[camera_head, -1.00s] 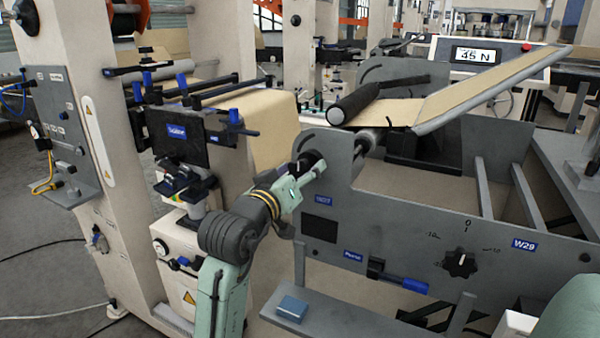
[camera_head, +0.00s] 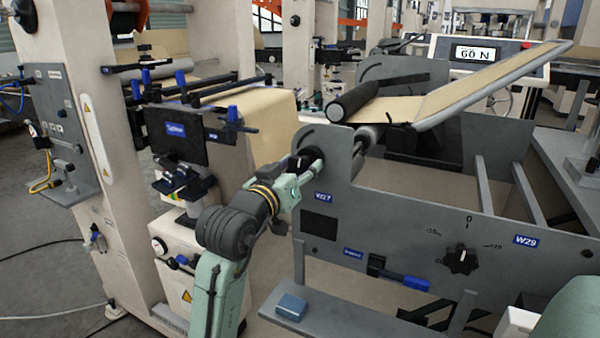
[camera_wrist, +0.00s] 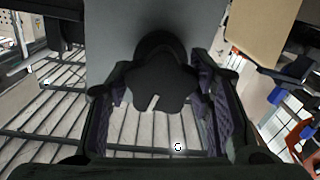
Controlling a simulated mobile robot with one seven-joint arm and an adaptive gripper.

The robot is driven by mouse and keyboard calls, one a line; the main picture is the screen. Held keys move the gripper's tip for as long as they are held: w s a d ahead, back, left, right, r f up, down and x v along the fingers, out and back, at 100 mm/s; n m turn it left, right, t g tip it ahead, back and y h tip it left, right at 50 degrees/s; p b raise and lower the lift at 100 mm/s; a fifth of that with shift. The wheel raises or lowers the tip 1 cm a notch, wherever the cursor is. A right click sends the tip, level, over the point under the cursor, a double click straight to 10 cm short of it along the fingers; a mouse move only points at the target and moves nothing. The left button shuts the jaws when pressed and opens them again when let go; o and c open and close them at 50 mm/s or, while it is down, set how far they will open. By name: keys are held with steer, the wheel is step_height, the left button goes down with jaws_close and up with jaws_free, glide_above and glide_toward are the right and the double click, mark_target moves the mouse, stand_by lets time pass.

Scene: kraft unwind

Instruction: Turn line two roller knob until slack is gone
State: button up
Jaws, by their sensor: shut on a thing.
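A black lobed knob (camera_wrist: 158,88) with a white pointer mark is between my gripper's fingers (camera_wrist: 165,100) in the wrist view. The fingers touch or nearly touch its sides, and the mark points down and slightly left. In the head view my gripper (camera_head: 300,165) is at the side plate under the roller, above the blue W27 label (camera_head: 323,196), and mostly covers this knob. The black-ended roller (camera_head: 353,102) carries the brown kraft web (camera_head: 392,110), which runs up the sloping board. The display (camera_head: 475,54) reads 60 N.
A second black knob (camera_head: 461,258) with a dial scale is on the front plate, near the W29 label (camera_head: 525,240). A blue-handled latch (camera_head: 403,281) and a small blue block (camera_head: 291,307) are below. The print station (camera_head: 178,135) stands close left of my arm.

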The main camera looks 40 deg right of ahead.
steer(key=shift+m+b, duration=1)
steer(key=shift+m, duration=1.1)
steer(key=shift+f+m+b, duration=0.1)
steer(key=shift+m+b, duration=0.3)
steer(key=shift+m, duration=0.1)
steer(key=shift+m+b, duration=0.45)
steer(key=shift+m, duration=0.65)
steer(key=o, duration=1.2)
steer(key=shift+a, duration=0.1)
steer(key=shift+v, duration=3.4)
